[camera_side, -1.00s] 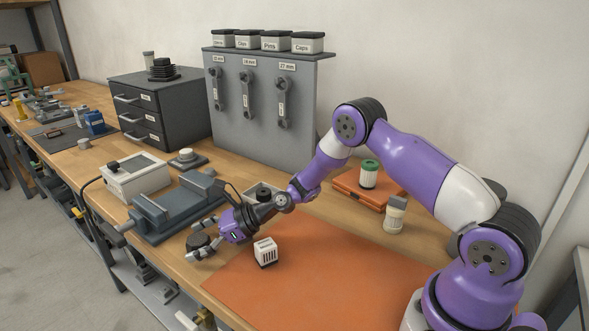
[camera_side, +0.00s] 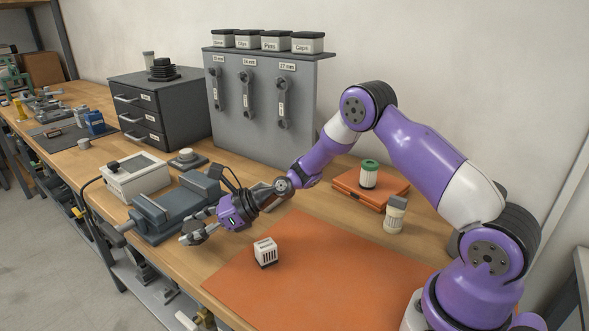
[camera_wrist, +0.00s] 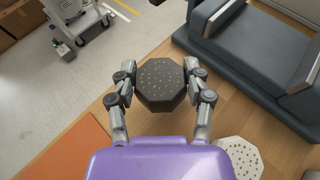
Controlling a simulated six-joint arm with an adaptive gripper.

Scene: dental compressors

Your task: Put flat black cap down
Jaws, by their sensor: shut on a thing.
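The flat black cap (camera_wrist: 161,84) is a dark, roughly octagonal disc with small pale dots on its top. In the wrist view it sits between the two fingers of my gripper (camera_wrist: 160,88), which are shut on its left and right sides. In the side view my gripper (camera_side: 202,228) is in front of the blue-grey vise, left of the orange mat, and its fingers largely hide the cap. The cap appears held near the bench edge; I cannot tell its exact height above the wood.
The vise (camera_side: 175,208) stands close behind my gripper. The orange mat (camera_side: 320,265) carries a small white slotted block (camera_side: 265,250). A white perforated piece (camera_wrist: 238,155) lies at lower right in the wrist view. Bare wood (camera_wrist: 160,124) shows under the gripper; floor lies beyond the edge.

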